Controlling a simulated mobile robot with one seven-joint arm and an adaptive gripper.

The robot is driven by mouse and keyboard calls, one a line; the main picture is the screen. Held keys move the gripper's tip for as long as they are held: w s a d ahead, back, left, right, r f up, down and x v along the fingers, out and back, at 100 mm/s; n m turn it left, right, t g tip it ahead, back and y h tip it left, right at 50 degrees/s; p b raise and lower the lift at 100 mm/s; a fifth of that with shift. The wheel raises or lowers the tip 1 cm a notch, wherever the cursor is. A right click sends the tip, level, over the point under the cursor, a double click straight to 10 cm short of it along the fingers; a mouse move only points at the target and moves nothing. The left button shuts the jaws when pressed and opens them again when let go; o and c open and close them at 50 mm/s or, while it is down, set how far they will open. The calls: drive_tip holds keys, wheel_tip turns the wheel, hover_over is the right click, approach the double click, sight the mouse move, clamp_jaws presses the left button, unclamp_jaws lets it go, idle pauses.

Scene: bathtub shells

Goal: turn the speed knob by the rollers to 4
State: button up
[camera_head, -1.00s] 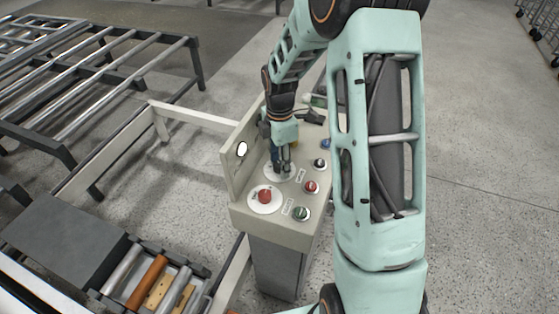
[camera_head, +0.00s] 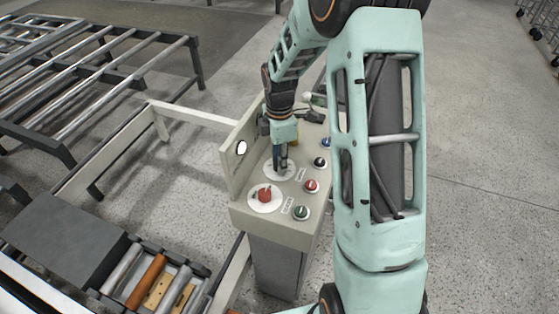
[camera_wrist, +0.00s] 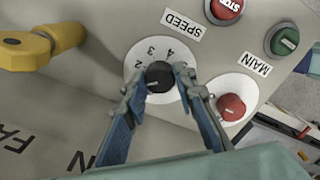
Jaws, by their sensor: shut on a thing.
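The black speed knob (camera_wrist: 159,77) sits on a white dial plate (camera_wrist: 134,58) beside the SPEED label (camera_wrist: 182,23) in the wrist view. Numerals 2, 3 and 4 show along the plate's upper part; the rest are partly hidden by the fingers. A short pale mark on the knob lies toward its left side, below the 2; its exact reading is hard to tell. My gripper (camera_wrist: 159,82) has one fingertip on each side of the knob and is shut on it. In the head view my gripper (camera_head: 281,166) comes down onto this dial and hides the knob.
A red knob (camera_wrist: 231,107) on another white plate is close to the right finger. The red stop button (camera_wrist: 226,8), green main button (camera_wrist: 285,41) and a yellow handle (camera_wrist: 45,45) are nearby. An upright panel (camera_head: 240,160) edges the console's left side. Rollers (camera_head: 147,281) lie lower left.

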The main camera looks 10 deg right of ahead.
drive_tip(key=m+b, duration=0.2)
drive_tip(key=m, duration=0.4)
drive_tip(key=shift+m, duration=0.4)
drive_tip(key=m+b, duration=0.2)
drive_tip(key=m, duration=0.4)
drive_tip(key=m+b, duration=0.1)
drive_tip(key=m, duration=0.5)
drive_tip(key=shift+m, duration=0.4)
drive_tip(key=m, duration=0.6)
drive_tip(key=o, duration=1.2)
drive_tip(key=shift+c, duration=0.2)
